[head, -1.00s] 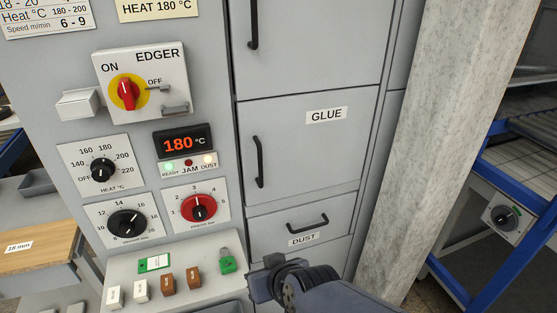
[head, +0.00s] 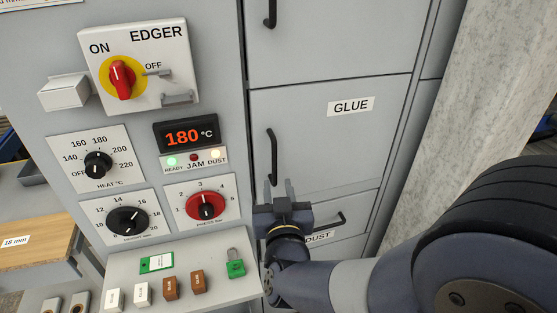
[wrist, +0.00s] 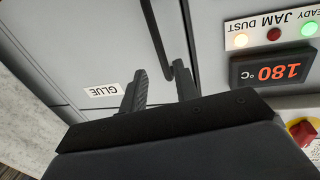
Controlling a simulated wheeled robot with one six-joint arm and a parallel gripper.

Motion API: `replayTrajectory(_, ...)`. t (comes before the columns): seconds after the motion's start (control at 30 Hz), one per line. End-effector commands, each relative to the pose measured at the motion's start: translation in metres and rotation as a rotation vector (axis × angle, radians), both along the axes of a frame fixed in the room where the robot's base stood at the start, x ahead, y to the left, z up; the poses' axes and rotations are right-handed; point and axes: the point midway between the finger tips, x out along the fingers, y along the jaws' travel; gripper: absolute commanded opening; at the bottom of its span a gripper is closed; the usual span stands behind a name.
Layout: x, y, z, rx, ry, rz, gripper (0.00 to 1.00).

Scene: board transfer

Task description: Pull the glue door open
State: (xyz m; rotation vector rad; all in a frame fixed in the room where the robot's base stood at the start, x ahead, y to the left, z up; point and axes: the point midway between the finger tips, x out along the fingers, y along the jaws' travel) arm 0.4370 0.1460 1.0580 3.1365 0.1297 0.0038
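The glue door (head: 335,140) is a grey panel with a white GLUE label, flush with the cabinet front. Its handle (head: 273,155) is a dark upright bar at the door's left edge. My gripper (head: 277,188) is just below the handle in the head view, pointing at the cabinet, with its fingers apart. The wrist view is turned over; there the handle (wrist: 155,42) runs down between the two fingertips (wrist: 160,72). I cannot tell whether the fingers touch it. The label also shows there (wrist: 103,89).
The control panel with the edger switch (head: 122,80), heat display (head: 185,134) and knobs is left of the door. A button ledge (head: 210,290) juts out below. The dust drawer (head: 345,205) is partly hidden by my arm. A concrete pillar (head: 490,90) stands right.

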Motion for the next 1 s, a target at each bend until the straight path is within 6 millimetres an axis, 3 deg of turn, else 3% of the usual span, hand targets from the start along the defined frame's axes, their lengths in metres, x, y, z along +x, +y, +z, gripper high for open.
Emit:
replayTrajectory(0.3,0.056,0.003,0.001,0.000,0.003,-0.003,0.29)
replayTrajectory(0.5,0.084,0.006,0.001,0.000,0.003,0.000,0.29)
replayTrajectory(0.7,0.096,0.007,0.000,0.000,0.003,0.001,0.29)
replayTrajectory(1.0,0.097,0.008,0.000,0.001,0.002,0.002,0.28)
